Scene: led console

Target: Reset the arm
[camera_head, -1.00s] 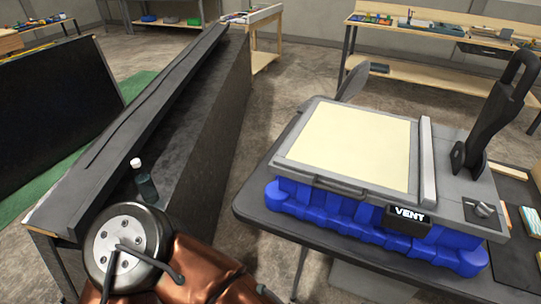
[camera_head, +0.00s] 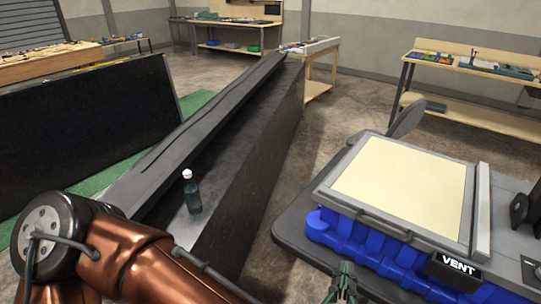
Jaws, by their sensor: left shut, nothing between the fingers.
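My left arm, copper and black, comes in from the lower left. My left gripper (camera_head: 345,272) shows at the bottom, right of centre, with its dark fingers pointing up and closed together, nothing visible between them. It is in front of the blue base of the console (camera_head: 393,182), near the grey table edge. The console has a pale cream panel, a front handle and a "VENT" label (camera_head: 457,265). My right gripper is not in view.
A dark bottle with a white cap (camera_head: 192,192) stands on the long black bench (camera_head: 250,170) left of the console. A black panel (camera_head: 85,125) leans farther left. Workbenches stand along the back wall. Concrete floor is open between bench and console.

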